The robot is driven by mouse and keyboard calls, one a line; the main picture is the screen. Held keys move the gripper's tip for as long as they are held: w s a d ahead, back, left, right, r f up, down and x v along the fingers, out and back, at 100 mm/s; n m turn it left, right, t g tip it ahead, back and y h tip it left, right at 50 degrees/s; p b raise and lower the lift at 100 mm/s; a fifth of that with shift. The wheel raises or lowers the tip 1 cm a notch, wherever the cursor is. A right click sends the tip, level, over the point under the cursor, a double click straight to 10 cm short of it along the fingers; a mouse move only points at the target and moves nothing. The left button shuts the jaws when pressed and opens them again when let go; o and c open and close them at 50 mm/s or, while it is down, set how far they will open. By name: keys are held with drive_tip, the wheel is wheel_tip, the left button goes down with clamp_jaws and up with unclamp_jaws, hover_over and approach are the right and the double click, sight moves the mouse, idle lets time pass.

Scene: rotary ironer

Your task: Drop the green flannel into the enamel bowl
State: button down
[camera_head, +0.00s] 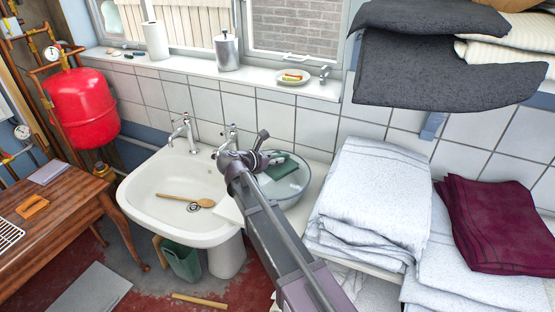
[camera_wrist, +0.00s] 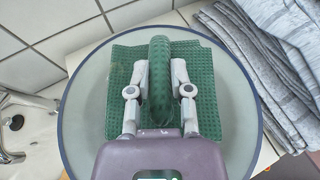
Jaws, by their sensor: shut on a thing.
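The green flannel (camera_wrist: 204,88) is a dark green dimpled cloth, also visible in the head view (camera_head: 283,167). My gripper (camera_wrist: 159,84) is shut on a raised fold in its middle. In the head view my gripper (camera_head: 262,162) is at the bowl beside the sink. The flannel shows within the outline of a round, pale bowl (camera_wrist: 88,100) with a dark blue rim. In the head view this bowl (camera_head: 297,187) looks see-through, like glass; I cannot tell if it is enamel. Whether the cloth touches its bottom is unclear. My arm hides part of the bowl.
A white sink (camera_head: 150,190) with taps and a wooden spoon (camera_head: 180,199) lies left of the bowl. Folded pale towels (camera_head: 375,190) stand close on the right, with maroon cloths (camera_head: 495,225) beyond. Dark grey towels (camera_head: 430,70) overhang from above. The tiled wall is close behind.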

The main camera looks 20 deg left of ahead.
sight(270, 166)
drive_tip(key=shift+f+b, duration=1.15)
drive_tip(key=shift+f, duration=0.35)
drive_tip(key=shift+c, duration=2.3)
unclamp_jaws()
